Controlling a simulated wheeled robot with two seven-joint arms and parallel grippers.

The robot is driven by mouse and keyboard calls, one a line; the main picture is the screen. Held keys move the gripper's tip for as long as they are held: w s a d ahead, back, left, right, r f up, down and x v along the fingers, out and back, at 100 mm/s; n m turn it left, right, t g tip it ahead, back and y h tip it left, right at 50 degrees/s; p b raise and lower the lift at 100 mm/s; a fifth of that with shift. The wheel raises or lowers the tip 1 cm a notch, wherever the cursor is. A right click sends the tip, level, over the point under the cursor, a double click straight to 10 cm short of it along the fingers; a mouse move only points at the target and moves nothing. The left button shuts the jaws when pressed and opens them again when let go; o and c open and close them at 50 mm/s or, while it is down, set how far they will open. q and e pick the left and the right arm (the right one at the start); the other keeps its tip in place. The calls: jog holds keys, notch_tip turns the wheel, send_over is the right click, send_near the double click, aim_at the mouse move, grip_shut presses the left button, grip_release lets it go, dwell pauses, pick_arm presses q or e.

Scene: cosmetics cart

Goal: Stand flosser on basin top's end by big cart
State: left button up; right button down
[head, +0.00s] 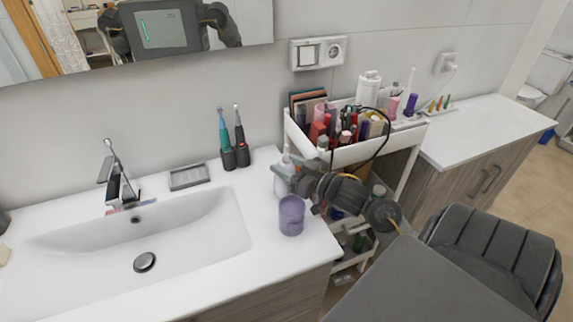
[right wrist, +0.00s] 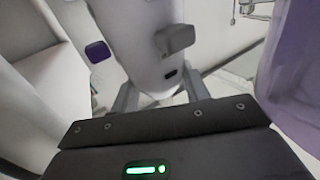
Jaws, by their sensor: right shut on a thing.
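The flosser (head: 281,183) is a white upright device with a thin tip, at the right end of the white basin top (head: 262,262), beside the big cart (head: 352,153). My right gripper (head: 289,176) reaches in from the right and is shut on it. In the right wrist view the flosser's white body (right wrist: 145,40), with a grey button, sits between the fingers (right wrist: 160,98). It looks upright; I cannot tell whether its base touches the basin top. My left gripper is out of view.
A purple cup (head: 291,216) stands just in front of the flosser, close to my right gripper; it also fills the right edge of the wrist view (right wrist: 295,75). Two electric toothbrushes (head: 227,145) and a soap dish (head: 189,177) stand behind. The cart's top tray is crowded with cosmetics.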

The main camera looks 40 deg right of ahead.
jog(key=c, duration=0.7)
grip_release()
jog(key=shift+r, duration=0.1)
jog(key=s+d+b, duration=0.1)
jog(key=s+d, duration=0.1)
jog(key=s, duration=0.9)
jog(key=shift+s+b, duration=0.3)
jog(key=shift+s, duration=0.1)
jog(key=shift+d, duration=0.1)
